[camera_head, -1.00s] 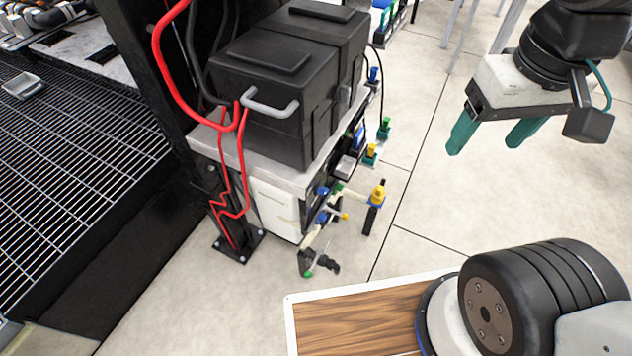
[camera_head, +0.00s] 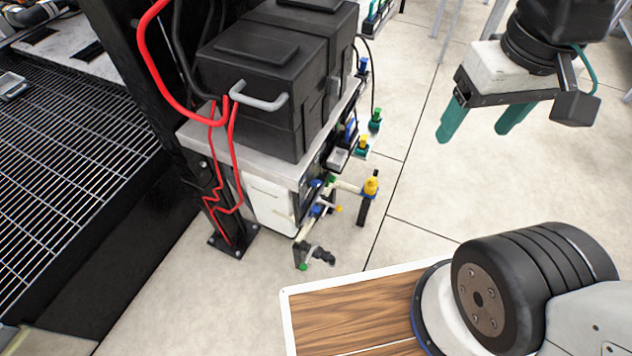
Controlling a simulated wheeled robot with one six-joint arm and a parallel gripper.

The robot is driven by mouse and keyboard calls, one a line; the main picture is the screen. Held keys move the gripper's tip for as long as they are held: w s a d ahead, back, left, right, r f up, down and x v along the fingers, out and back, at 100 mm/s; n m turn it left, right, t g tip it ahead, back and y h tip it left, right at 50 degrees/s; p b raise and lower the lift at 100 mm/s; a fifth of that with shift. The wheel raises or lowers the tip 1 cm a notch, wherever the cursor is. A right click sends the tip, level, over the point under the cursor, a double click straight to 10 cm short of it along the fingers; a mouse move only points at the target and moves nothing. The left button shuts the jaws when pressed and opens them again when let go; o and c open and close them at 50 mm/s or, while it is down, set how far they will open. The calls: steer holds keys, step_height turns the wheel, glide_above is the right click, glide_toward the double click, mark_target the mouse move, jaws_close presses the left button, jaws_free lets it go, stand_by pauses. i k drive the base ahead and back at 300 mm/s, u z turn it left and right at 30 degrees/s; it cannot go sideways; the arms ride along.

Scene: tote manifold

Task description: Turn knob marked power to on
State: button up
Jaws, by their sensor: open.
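My gripper (camera_head: 478,124) is at the upper right, with two teal fingers spread apart and nothing between them. It hangs over bare floor, to the right of the bench and clear of it. No knob marked power can be made out. Small blue, green and yellow fittings (camera_head: 370,187) stick out along the bench's right side, too small to read any marking. The face of that side is seen at a steep angle and is mostly hidden.
Black totes (camera_head: 270,85) with a grey handle stand on the grey bench top (camera_head: 195,135). Red hoses (camera_head: 157,75) hang by a black post. A metal grating (camera_head: 60,150) lies at left. Open tiled floor (camera_head: 430,210) lies between the bench and my arm.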

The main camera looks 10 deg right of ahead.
mark_target(312, 180)
steer(key=z, duration=0.9)
steer(key=k, duration=0.9)
steer(key=u, duration=0.9)
steer(key=i, duration=0.5)
